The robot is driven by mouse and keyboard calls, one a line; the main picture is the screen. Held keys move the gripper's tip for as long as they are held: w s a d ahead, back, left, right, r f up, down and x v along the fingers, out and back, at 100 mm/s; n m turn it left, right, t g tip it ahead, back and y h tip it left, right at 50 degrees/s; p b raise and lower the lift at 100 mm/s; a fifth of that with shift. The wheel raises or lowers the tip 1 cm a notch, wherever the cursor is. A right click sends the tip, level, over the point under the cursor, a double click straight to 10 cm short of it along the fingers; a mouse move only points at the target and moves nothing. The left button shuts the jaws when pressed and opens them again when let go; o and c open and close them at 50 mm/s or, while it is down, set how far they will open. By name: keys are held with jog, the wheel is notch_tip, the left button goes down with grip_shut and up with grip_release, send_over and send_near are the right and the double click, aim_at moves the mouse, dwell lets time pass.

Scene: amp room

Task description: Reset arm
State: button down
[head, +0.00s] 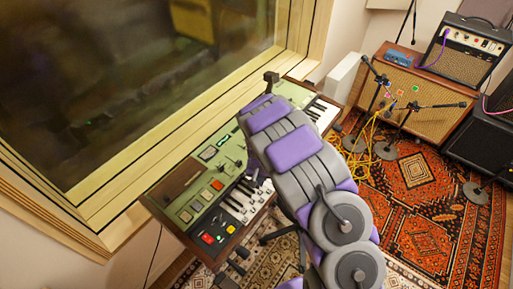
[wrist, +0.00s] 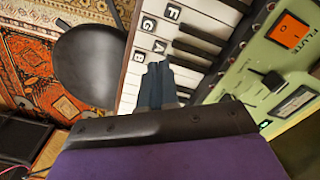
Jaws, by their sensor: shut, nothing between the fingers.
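In the wrist view my gripper (wrist: 157,82) is shut and empty, its two dark fingertips side by side. The fingers show in front of the white and black keys (wrist: 138,84) of a keyboard. Some white keys carry black letter labels. I cannot tell whether the fingertips touch the keys. In the head view my purple and grey arm reaches over the green electric organ (head: 205,185) and hides the middle of its keyboard. The gripper's fingers cannot be made out clearly there.
The organ stands below a wood-framed window (head: 130,95). A dark rounded seat (wrist: 90,65) shows beside the keys. An amplifier (head: 465,50), microphone stands and yellow cables (head: 355,150) are at the right. Patterned rug (head: 420,210) covers the floor there.

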jog(key=shift+r, duration=0.25)
dwell(0.3)
jog(key=s+d+r, duration=0.4)
jog(key=s+r, duration=0.2)
jog(key=r, duration=0.5)
jog(key=s+d+r, duration=0.5)
jog(key=s+r, duration=0.2)
jog(key=r, duration=0.4)
jog(key=s+r+n+g, duration=0.1)
jog(key=s+r, duration=0.3)
jog(key=s, duration=0.8)
jog(key=s+r+n, duration=0.1)
jog(key=s+r, duration=0.4)
jog(key=s, duration=0.7)
jog(key=shift+s+d+g, duration=0.15)
jog(key=shift+d+g, duration=0.25)
